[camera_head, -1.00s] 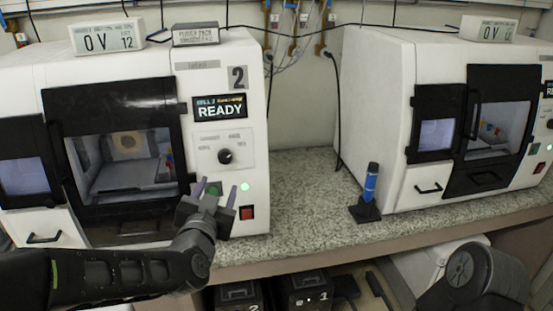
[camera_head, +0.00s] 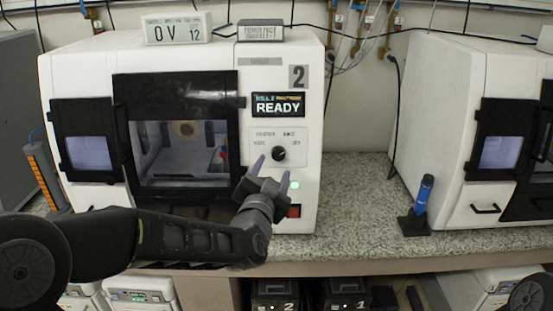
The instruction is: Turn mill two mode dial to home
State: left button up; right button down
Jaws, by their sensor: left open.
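Mill two (camera_head: 226,60) is the white machine marked 2, with a screen (camera_head: 278,105) reading READY. Its mode dial (camera_head: 278,154) is a round black knob on a pale label panel below the screen. The small labels around the dial are too blurred to read surely. My left gripper (camera_head: 272,170) is open and empty, its two fingers pointing up just below the dial in the picture. I cannot tell whether it touches the panel. My right gripper is out of view; only a bit of arm shows at the lower right.
A lit green light (camera_head: 295,185) and a red switch (camera_head: 294,211) sit beside my left gripper. A blue pen-like tool (camera_head: 424,190) stands in a black holder on the speckled counter (camera_head: 360,200). A second white machine (camera_head: 440,110) stands right. The counter between is mostly clear.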

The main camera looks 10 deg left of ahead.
aim_at(278, 156)
pick_arm(q)
jog(key=w, duration=0.3)
jog(key=w+p, duration=0.1)
jog(key=w, duration=0.1)
jog(key=shift+w+a, duration=0.15)
jog(key=shift+a, duration=0.1)
grip_shut()
dwell(0.4)
